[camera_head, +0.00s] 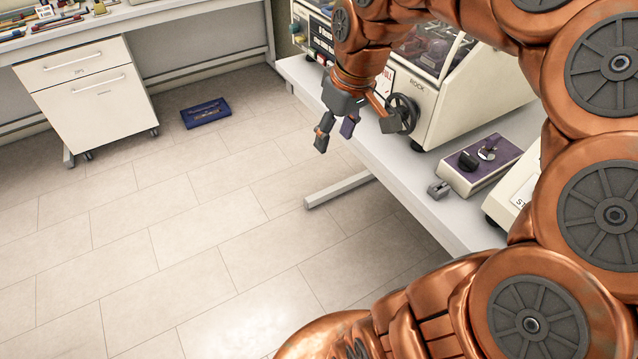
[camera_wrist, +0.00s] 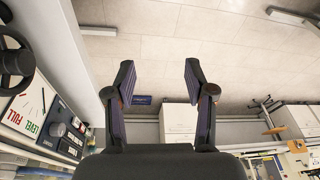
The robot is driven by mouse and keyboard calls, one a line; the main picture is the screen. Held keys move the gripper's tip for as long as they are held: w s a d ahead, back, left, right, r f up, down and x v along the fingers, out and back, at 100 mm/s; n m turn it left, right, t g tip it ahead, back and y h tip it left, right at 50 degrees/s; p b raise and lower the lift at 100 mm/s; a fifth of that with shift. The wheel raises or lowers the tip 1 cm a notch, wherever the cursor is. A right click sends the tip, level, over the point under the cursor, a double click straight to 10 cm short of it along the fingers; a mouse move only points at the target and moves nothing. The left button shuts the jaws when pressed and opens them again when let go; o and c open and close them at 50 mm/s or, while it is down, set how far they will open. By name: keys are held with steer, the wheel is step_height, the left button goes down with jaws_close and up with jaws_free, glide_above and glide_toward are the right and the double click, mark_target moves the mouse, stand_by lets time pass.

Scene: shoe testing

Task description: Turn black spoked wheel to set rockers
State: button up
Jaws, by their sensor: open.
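The black spoked wheel (camera_head: 403,113) is on the front of the cream machine (camera_head: 450,100) marked ROCK, at the bench's left part. It also shows at the left edge of the wrist view (camera_wrist: 14,62), partly cut off. My gripper (camera_head: 335,133) is open and empty, to the left of the wheel and apart from it, out past the bench edge. In the wrist view its two fingers (camera_wrist: 158,85) stand wide apart with only floor and distant furniture between them. The rockers cannot be made out clearly behind the machine's clear cover.
A panel marked FULL and LEVEL (camera_wrist: 35,112) is beside the wheel. A purple-topped box with a black knob (camera_head: 480,165) stands on the bench (camera_head: 385,165) to the right. A blue tray (camera_head: 205,112) lies on the floor. The floor at left is mostly clear; a drawer cabinet (camera_head: 90,95) stands beyond.

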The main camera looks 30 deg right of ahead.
steer(key=s+a+f+g, duration=0.1)
steer(key=s+a+f, duration=0.2)
steer(key=s+a, duration=0.3)
steer(key=shift+s+a+f+g, duration=0.15)
steer(key=shift+s+a+g, duration=0.15)
steer(key=shift+a, duration=0.55)
steer(key=s+a+f+m+g, duration=0.1)
steer(key=s+a+f, duration=0.1)
steer(key=s, duration=0.4)
steer(key=s+a+f+g, duration=0.1)
steer(key=s+a+f, duration=0.1)
steer(key=s, duration=0.4)
steer(key=shift+a+f+m+h, duration=0.15)
steer(key=shift+f+m+h, duration=0.25)
steer(key=shift+f, duration=0.5)
steer(key=shift+c, duration=0.2)
